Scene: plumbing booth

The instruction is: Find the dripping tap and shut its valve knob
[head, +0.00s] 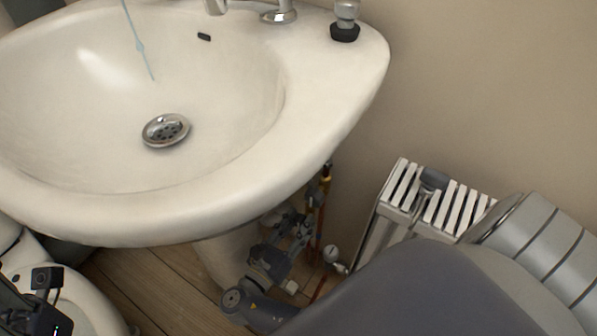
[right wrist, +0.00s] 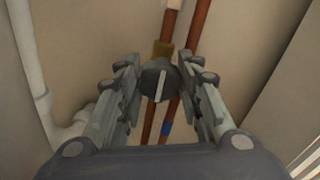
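A thin pale-blue streak of water (head: 138,45) hangs over the white basin (head: 60,205), above its drain. Its upper end is cut off by the frame's top. Part of a chrome tap (head: 279,13) shows at the basin's back edge. Under the basin, my right gripper (head: 300,222) reaches toward copper pipes. In the right wrist view, a dark round valve knob (right wrist: 158,80) with a pale bar lies between the fingers of this gripper (right wrist: 160,75). My left gripper's fingers are out of view.
Copper pipes (right wrist: 196,35) run behind the knob, one with a blue band. A white pipe (right wrist: 32,75) is at left. A radiator (head: 400,190) with a small round valve (head: 331,253) stands right of the basin. A white toilet bowl (head: 85,300) is at lower left.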

